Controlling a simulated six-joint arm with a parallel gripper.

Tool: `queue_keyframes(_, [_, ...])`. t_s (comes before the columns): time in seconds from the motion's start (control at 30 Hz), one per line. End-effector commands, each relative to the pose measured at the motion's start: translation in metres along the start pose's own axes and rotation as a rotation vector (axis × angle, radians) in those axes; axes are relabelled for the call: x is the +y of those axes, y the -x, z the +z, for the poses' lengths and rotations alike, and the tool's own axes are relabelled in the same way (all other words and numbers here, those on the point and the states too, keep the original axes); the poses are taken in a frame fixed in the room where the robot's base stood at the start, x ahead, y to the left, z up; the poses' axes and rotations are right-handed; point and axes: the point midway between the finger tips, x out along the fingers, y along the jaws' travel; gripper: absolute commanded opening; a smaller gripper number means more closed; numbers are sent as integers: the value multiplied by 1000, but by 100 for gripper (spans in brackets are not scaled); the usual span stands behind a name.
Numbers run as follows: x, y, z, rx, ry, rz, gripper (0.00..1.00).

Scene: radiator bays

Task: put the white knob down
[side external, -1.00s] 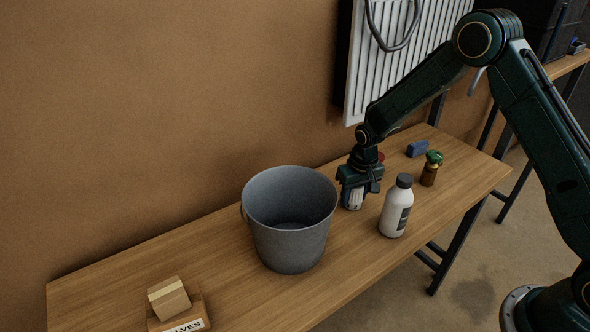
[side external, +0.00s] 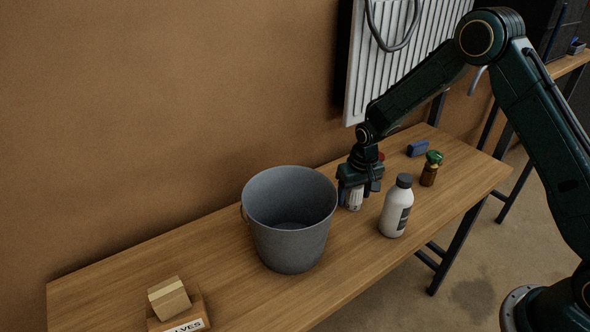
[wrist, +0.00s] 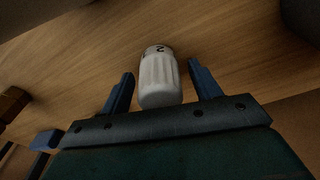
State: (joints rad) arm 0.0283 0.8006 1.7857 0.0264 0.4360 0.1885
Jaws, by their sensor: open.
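The white knob (side external: 354,197) stands on the wooden bench (side external: 240,299), between the grey bucket and the white bottle. In the wrist view the ribbed white knob (wrist: 159,79) with a dark mark at its far end lies between the two blue fingers, with a gap on each side. My gripper (side external: 357,196) is open around the knob; it also shows in the wrist view (wrist: 162,88). The jaws partly hide the knob in the side view.
A grey bucket (side external: 290,245) stands just left of my gripper. A white bottle (side external: 396,208) with a dark cap stands close on the right. Cardboard boxes (side external: 169,298) sit at the left end.

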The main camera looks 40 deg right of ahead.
Motion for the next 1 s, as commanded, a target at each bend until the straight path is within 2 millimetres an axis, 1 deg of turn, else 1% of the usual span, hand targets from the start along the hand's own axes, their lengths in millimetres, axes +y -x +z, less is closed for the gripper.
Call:
queue_keyframes(0.27, [0, 28, 0, 2, 0, 0, 63])
queue_keyframes(0.7, [0, 94, 0, 2, 1, 0, 63])
queue_keyframes(0.8, [0, 105, 0, 1, 1, 0, 63])
queue_keyframes(1.0, [0, 116, 0, 0, 1, 0, 63])
